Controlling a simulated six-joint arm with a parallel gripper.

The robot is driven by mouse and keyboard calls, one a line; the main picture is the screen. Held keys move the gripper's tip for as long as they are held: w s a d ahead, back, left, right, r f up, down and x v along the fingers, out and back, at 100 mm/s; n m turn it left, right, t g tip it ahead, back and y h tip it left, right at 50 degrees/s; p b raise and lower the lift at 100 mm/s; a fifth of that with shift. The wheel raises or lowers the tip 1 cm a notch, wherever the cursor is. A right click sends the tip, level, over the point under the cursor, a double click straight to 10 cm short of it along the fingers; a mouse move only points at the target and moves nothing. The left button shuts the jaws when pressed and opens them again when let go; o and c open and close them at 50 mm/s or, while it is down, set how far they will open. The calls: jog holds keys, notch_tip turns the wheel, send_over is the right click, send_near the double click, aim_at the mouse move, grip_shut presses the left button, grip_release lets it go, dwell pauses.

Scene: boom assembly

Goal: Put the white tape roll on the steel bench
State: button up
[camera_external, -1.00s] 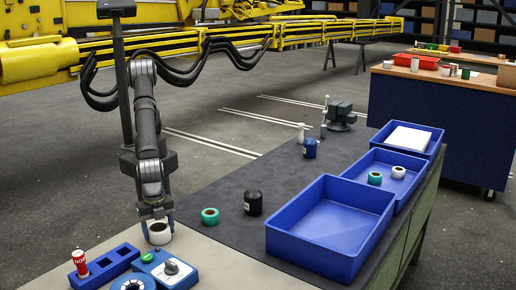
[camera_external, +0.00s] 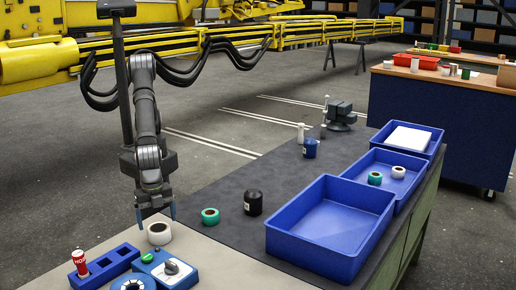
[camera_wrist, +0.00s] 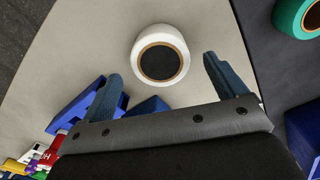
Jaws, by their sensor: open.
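The white tape roll (camera_external: 159,233) lies flat on the light-coloured bench top (camera_external: 205,262), near the blue holders. In the wrist view the white tape roll (camera_wrist: 160,55) sits just beyond my fingertips, roughly centred between them, with its brown core showing. My gripper (camera_external: 156,215) is open and empty, raised just above the roll and apart from it. In the wrist view my gripper (camera_wrist: 162,68) has its two blue fingers spread wide. A second white roll (camera_external: 398,172) lies in a blue tray at the right.
A green tape roll (camera_external: 210,216) and a black roll (camera_external: 253,202) are on the dark mat (camera_external: 235,235). A large blue bin (camera_external: 330,228) stands to the right.

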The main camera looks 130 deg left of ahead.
aim_at(158, 228)
notch_tip(158, 228, up, 8)
jog(key=shift+f, duration=0.15)
dwell(0.3)
jog(key=shift+f, duration=4.1)
